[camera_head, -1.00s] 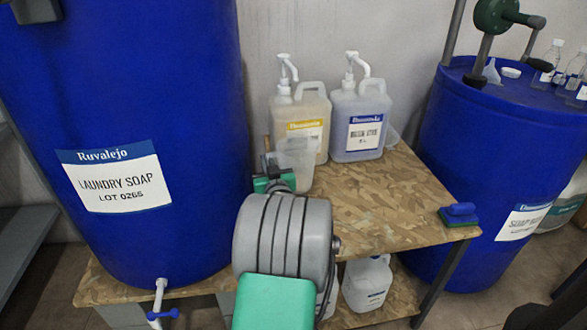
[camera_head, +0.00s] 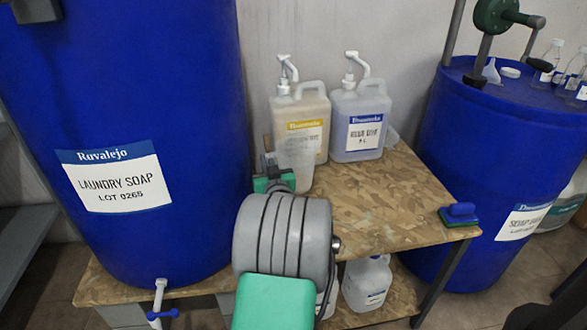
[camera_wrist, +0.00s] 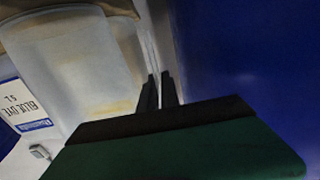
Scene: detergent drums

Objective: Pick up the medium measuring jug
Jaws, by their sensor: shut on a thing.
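A translucent measuring jug (camera_head: 296,168) stands near the left end of the wooden bench, in front of the yellow-labelled dispenser. It is large and tilted-looking in the wrist view (camera_wrist: 85,75). My gripper (camera_head: 268,165) is at the jug's left side in the head view. In the wrist view my dark fingers (camera_wrist: 160,90) are shut on a thin pale part beside the jug's wall, probably its handle. The jug's base is partly hidden by my wrist in the head view. I cannot tell whether it is clear of the bench.
A laundry soap drum (camera_head: 110,130) stands close on the left. Two pump dispensers, yellow-labelled (camera_head: 312,100) and blue-labelled (camera_head: 360,120), stand behind the jug. A blue-green brush (camera_head: 459,214) lies at the bench's (camera_head: 400,215) right edge. Another blue drum (camera_head: 490,160) is at right.

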